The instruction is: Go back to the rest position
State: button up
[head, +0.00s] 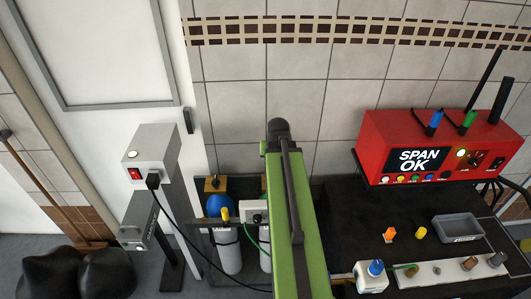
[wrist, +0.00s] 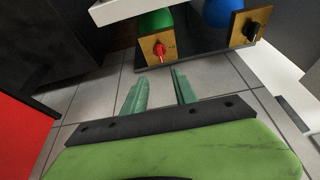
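My gripper (wrist: 160,86) shows in the wrist view. Its two green fingers stand apart, with only grey floor tiles visible between them, so it is open and empty. Beyond the fingertips are a brass plate with a red knob (wrist: 158,48) and a brass plate with a black knob (wrist: 249,26). The fingers appear clear of both plates. In the head view my green arm rises through the middle, and my gripper cannot be made out there.
A red box reading "SPAN OK" (head: 418,160) stands on a black bench (head: 345,235) at right, with a grey tray (head: 458,228). A grey unit with a red switch (head: 148,165) stands left. Blue-topped (head: 220,207) and partly hidden cylinders stand beside my arm.

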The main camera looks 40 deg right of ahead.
jog(key=w+a+f+n+y+b, duration=0.15)
jog(key=w+a+f+b, duration=0.3)
jog(key=a, duration=0.75)
jog(key=w+a+f+n+b, duration=0.35)
jog(key=w+a, duration=0.25)
jog(key=a, duration=0.6)
jog(key=s+a+f+n+g+b, duration=0.1)
jog(key=s+a+f, duration=0.1)
jog(key=a, duration=0.6)
jog(key=s+a+f+n+g+y+b, duration=0.1)
jog(key=s+a+f+n+g, duration=0.1)
jog(key=s+a, duration=0.3)
jog(key=shift+a+g, duration=0.3)
jog(key=shift+a, duration=1.1)
jog(key=shift+s+f, duration=0.1)
